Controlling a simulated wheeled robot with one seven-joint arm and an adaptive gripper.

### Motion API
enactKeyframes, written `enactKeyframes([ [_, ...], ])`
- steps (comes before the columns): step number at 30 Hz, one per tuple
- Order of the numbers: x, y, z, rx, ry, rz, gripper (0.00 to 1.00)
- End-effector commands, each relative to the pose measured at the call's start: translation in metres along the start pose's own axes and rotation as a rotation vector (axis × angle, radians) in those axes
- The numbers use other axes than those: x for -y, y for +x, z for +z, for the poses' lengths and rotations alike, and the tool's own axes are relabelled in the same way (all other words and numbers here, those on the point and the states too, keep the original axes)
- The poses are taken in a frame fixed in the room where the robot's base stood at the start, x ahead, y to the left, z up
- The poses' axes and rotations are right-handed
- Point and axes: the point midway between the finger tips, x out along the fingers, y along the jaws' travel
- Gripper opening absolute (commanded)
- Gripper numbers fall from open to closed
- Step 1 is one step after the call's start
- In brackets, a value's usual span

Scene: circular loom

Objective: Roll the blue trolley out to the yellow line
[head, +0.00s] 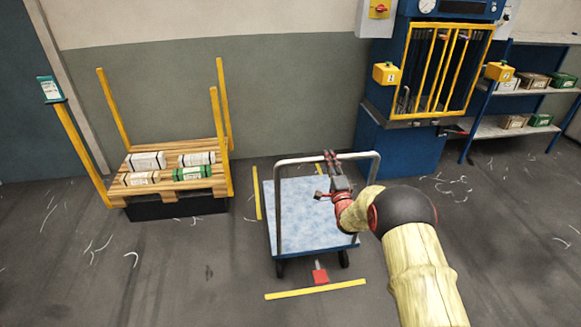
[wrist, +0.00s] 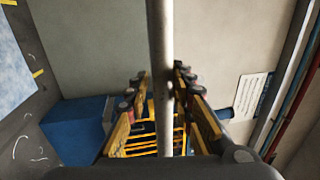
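The blue trolley (head: 299,207) stands on the floor in the middle of the head view. It has a speckled light-blue deck and a grey tube push handle (head: 280,185). A red pedal (head: 320,275) sits at its near edge. My gripper (head: 331,157) is at the handle's top bar. In the wrist view the handle bar (wrist: 160,60) runs upright between my two fingers (wrist: 160,92). Narrow gaps show beside the bar, so the fingers look open around it. Contact with the bar is hard to judge.
A yellow line (head: 316,289) lies on the floor just in front of the trolley. Another yellow strip (head: 257,192) lies left of it. A pallet (head: 195,186) with yellow posts stands left. A blue caged machine (head: 398,145) and shelves (head: 530,90) stand behind and right. Near floor is clear.

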Motion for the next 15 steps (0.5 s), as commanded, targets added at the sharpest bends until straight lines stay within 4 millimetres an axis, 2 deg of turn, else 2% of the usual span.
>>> enactKeyframes([
  [7,0.0007,0.0002,-0.0002,0.0,0.0,-0.001,0.38],
  [15,0.0023,0.0008,-0.0004,0.0,0.0,-0.004,0.38],
])
